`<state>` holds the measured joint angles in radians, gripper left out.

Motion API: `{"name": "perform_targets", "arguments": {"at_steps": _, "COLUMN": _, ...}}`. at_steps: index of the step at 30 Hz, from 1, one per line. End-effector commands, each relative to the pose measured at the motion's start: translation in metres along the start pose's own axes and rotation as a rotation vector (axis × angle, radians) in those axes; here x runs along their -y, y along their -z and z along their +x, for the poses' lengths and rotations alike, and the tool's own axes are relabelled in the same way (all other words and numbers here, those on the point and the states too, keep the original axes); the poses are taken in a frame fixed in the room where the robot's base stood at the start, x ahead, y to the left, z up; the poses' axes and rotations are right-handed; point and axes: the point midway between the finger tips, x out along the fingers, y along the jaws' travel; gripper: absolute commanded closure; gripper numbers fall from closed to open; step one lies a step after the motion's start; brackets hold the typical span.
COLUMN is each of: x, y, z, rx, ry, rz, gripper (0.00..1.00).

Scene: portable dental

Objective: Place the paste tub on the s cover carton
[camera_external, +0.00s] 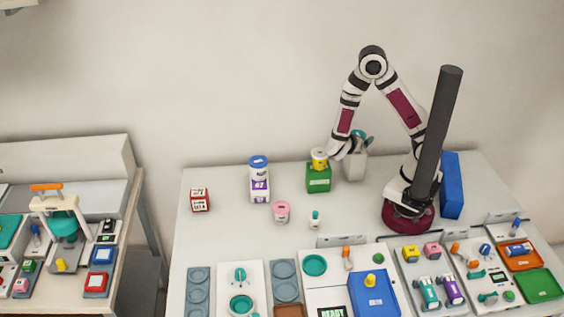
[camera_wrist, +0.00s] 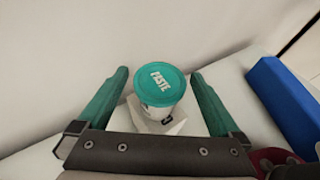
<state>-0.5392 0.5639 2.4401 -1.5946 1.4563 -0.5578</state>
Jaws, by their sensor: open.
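The paste tub (camera_wrist: 161,88), white with a teal lid reading PASTE, stands upright on a white carton (camera_wrist: 150,124) in the wrist view. My gripper (camera_wrist: 160,74) is open, with one teal finger on each side of the tub and visible gaps between fingers and tub.
A green carton (camera_external: 319,184) bearing a yellow-and-white tub (camera_external: 319,160) stands just left. A purple-and-white carton (camera_external: 260,193) bears a blue-lidded tub (camera_external: 258,168). A pink jar (camera_external: 281,211) and small bottle (camera_external: 315,219) stand in front. A blue block (camera_external: 452,185) is right.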

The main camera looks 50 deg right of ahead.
Motion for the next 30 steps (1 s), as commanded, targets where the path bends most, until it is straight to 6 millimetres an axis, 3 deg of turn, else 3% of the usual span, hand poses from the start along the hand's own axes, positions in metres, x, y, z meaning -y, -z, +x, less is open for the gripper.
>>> {"name": "perform_targets", "arguments": {"at_steps": 12, "x": -0.001, "y": 0.001, "z": -0.096, "rx": -0.003, "ry": -0.006, "rz": 0.001, "gripper": 0.00}}
{"name": "perform_targets", "arguments": {"at_steps": 16, "x": -0.001, "y": 0.001, "z": -0.114, "rx": -0.001, "ry": -0.004, "rz": 0.000, "gripper": 0.00}}
{"name": "perform_targets", "arguments": {"at_steps": 19, "x": 0.011, "y": -0.007, "z": -0.112, "rx": -0.058, "ry": 0.077, "rz": 0.093, "gripper": 0.00}}
{"name": "perform_targets", "arguments": {"at_steps": 22, "x": 0.053, "y": -0.023, "z": -0.097, "rx": -0.237, "ry": 0.356, "rz": 0.437, "gripper": 0.00}}
{"name": "perform_targets", "arguments": {"at_steps": 25, "x": 0.098, "y": -0.025, "z": -0.102, "rx": -0.430, "ry": 0.735, "rz": 0.926, "gripper": 0.00}}
{"name": "perform_targets", "arguments": {"at_steps": 27, "x": 0.112, "y": -0.022, "z": -0.117, "rx": -0.538, "ry": 0.987, "rz": 1.257, "gripper": 0.00}}
{"name": "perform_targets", "arguments": {"at_steps": 30, "x": 0.113, "y": -0.022, "z": -0.137, "rx": -0.646, "ry": 1.269, "rz": 1.626, "gripper": 0.00}}
